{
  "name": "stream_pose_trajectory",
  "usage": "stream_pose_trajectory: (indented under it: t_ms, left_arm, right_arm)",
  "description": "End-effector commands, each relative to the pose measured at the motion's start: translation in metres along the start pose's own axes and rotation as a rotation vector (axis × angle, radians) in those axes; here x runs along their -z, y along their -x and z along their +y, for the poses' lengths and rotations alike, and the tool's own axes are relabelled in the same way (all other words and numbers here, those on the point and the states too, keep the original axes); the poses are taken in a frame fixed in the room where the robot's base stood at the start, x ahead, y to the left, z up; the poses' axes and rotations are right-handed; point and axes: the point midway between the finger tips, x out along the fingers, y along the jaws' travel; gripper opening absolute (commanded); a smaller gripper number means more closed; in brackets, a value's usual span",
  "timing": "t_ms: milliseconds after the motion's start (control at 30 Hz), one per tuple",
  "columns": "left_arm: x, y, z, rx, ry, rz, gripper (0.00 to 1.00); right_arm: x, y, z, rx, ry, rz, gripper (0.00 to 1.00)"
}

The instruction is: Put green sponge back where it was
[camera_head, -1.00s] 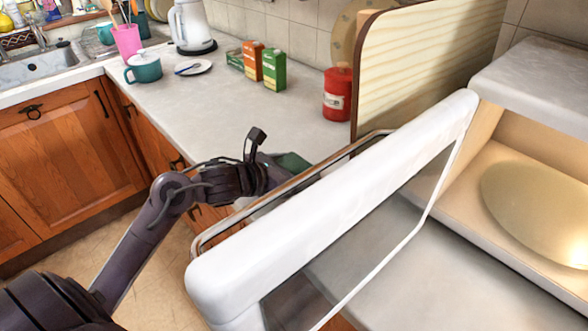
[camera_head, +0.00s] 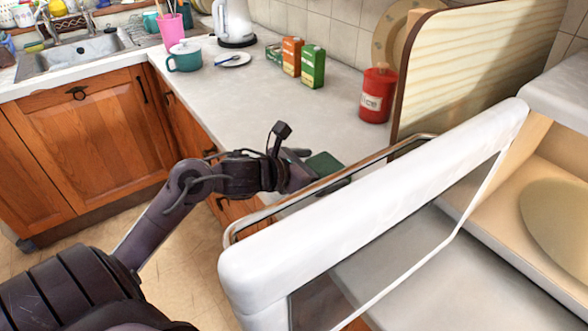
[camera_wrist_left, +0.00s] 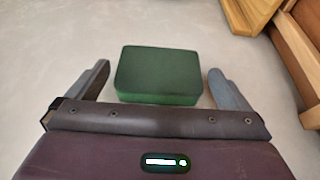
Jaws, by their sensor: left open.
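The green sponge (camera_head: 326,165) lies on the grey counter behind the open microwave door, which hides part of it. In the left wrist view the sponge (camera_wrist_left: 159,75) is a dark green block, flat on the pale surface. My left gripper (camera_head: 306,170) is at the sponge's left side in the head view. In the wrist view its fingers (camera_wrist_left: 158,82) are spread wide, one on each side of the sponge's near part, with a gap on both sides. My right gripper is not in view.
The white microwave door (camera_head: 370,215) with its metal handle stands close to my left gripper. A red canister (camera_head: 376,94), green carton (camera_head: 312,66), orange carton (camera_head: 291,56), teal pot (camera_head: 185,58) and wooden board (camera_head: 470,60) stand farther back. The middle counter is clear.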

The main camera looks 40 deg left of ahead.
Motion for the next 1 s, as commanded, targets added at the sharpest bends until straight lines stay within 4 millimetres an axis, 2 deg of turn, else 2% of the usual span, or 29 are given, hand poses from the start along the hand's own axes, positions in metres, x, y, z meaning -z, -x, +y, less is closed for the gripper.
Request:
stream_pose_trajectory:
  t_ms: [200, 433, 633, 1000]
  left_arm:
    - [0.003, 0.046, -0.001, 0.000, -0.003, 0.003, 1.00]
    - [0.001, 0.079, 0.000, -0.001, 0.000, -0.001, 1.00]
    - [0.001, 0.092, 0.000, 0.000, 0.001, 0.000, 1.00]
    - [0.001, 0.094, 0.000, 0.000, 0.001, 0.000, 1.00]
  right_arm:
    - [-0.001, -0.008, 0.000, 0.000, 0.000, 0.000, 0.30]
    - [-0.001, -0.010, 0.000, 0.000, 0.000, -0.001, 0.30]
    - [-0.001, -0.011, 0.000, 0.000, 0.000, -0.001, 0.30]
    - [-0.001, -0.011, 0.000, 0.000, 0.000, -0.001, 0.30]
